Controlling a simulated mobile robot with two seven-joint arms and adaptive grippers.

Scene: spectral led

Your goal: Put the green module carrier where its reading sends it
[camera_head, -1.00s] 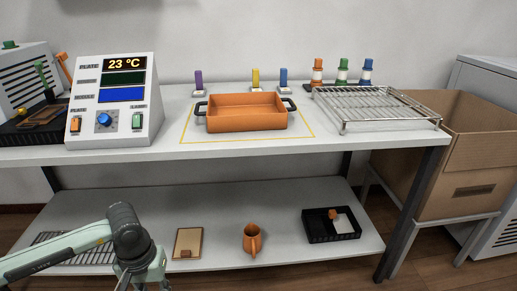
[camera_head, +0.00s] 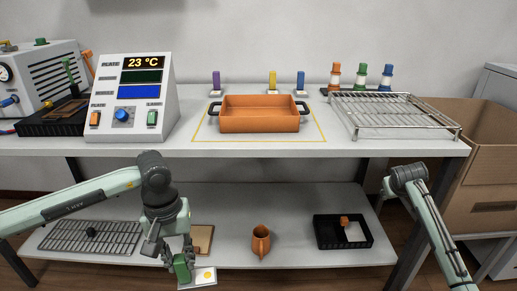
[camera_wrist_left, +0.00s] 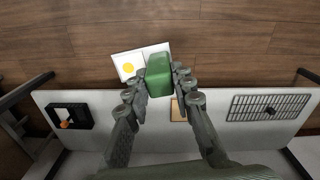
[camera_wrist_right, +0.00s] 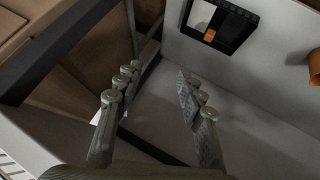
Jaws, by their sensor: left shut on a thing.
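The green module carrier has a green block handle (camera_head: 182,267) and a white plate with a yellow dot (camera_head: 203,277). My left gripper (camera_head: 178,258) is shut on the green handle and holds the carrier in front of the lower shelf's front edge. In the left wrist view the handle (camera_wrist_left: 159,74) sits between the fingertips, with the white plate (camera_wrist_left: 128,66) beyond it over the floor. My right gripper (camera_wrist_right: 155,88) is open and empty near the shelf's right end. The meter (camera_head: 130,97) reads 23 °C in its top window; its dark green and blue windows show no readable text.
On the bench are an orange tray (camera_head: 258,124) inside a yellow outline, a wire rack (camera_head: 392,113) and purple, yellow and blue markers behind. The lower shelf holds a dark grid rack (camera_head: 90,237), tan board (camera_head: 203,238), orange mug (camera_head: 261,242) and black tray (camera_head: 325,240). A cardboard box (camera_head: 490,165) stands right.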

